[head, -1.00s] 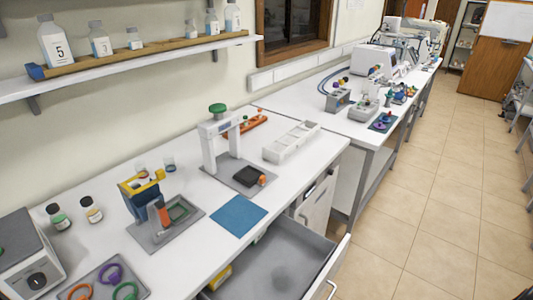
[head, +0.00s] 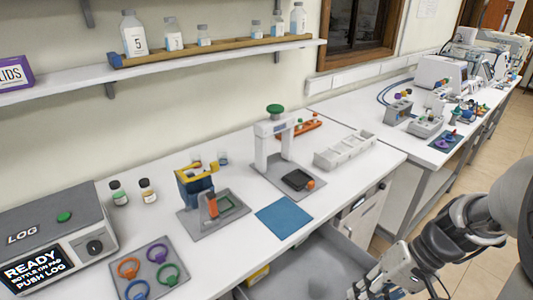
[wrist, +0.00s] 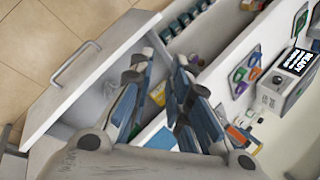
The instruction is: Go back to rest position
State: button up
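My gripper (head: 376,287) shows at the bottom right of the head view, at the end of my arm, in front of the open drawer (head: 325,262). In the wrist view my gripper (wrist: 165,88) has its two blue-padded fingers apart, with nothing held between them. The open drawer (wrist: 95,75) lies to the left in the wrist view, seen at a slant. A yellow item (wrist: 158,93) shows beyond the gap between the fingers. The lower end of the gripper is cut off by the edge of the head view.
The white bench (head: 225,262) holds a LOG device (head: 50,240), a tray of coloured rings (head: 152,268), a blue mat (head: 285,215) and a white press stand (head: 262,150). A shelf with bottles (head: 215,52) runs above. Tiled floor (head: 400,228) is at the right.

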jog(key=s+a+r+n+t+h, duration=0.2)
jog(key=s+a+r+t+h, duration=0.3)
jog(key=r, duration=0.6)
jog(key=s+a+h, duration=0.1)
jog(key=s+a, duration=0.1)
jog(key=shift+s+a+r, duration=0.2)
jog(key=shift+a+r, duration=0.2)
